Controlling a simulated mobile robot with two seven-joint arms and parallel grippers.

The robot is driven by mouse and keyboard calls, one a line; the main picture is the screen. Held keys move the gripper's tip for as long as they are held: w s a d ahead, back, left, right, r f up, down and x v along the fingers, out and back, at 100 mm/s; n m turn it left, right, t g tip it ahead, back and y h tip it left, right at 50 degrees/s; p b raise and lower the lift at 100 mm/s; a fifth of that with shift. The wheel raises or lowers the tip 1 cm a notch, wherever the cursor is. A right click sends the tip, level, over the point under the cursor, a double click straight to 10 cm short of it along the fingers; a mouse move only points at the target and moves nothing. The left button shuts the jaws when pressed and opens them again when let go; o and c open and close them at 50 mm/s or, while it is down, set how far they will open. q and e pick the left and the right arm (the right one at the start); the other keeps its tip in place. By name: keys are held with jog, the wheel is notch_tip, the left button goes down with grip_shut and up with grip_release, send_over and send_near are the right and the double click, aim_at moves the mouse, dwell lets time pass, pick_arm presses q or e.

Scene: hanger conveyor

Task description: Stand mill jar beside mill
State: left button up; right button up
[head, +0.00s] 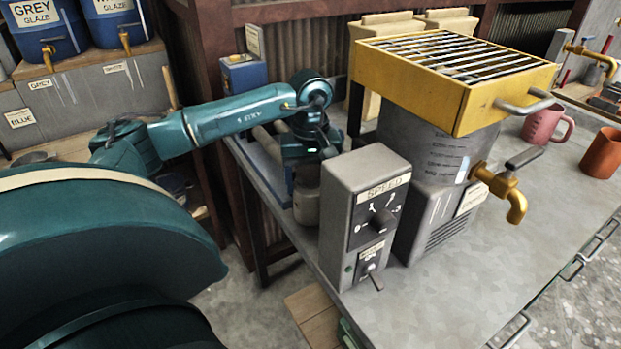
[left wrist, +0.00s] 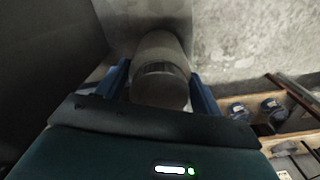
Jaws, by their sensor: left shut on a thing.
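My left gripper (head: 304,172) reaches over the far left part of the grey table, pointing down. It is shut on a grey-beige cylindrical jar (head: 306,206), which stands upright or nearly so behind the grey speed box. In the left wrist view, the jar (left wrist: 160,88) sits between the two blue fingers, with a dark band or label on its side. Pale rollers on a blue base (head: 266,142), which look like the mill, lie just left of the gripper, partly hidden by my arm. Whether the jar touches the tabletop is hidden. My right gripper is out of view.
The grey speed box (head: 362,215) stands close in front of the jar. A grey tank with a brass tap (head: 515,195) and a yellow grated tray (head: 455,75) stand to its right. Pink (head: 545,122) and orange (head: 603,153) mugs are further right. The front right tabletop is clear.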

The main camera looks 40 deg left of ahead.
pick_arm(q)
jog(key=shift+r, duration=0.1)
jog(key=o, duration=1.5)
notch_tip(320, 180, up, 12)
jog(key=shift+f, duration=0.1)
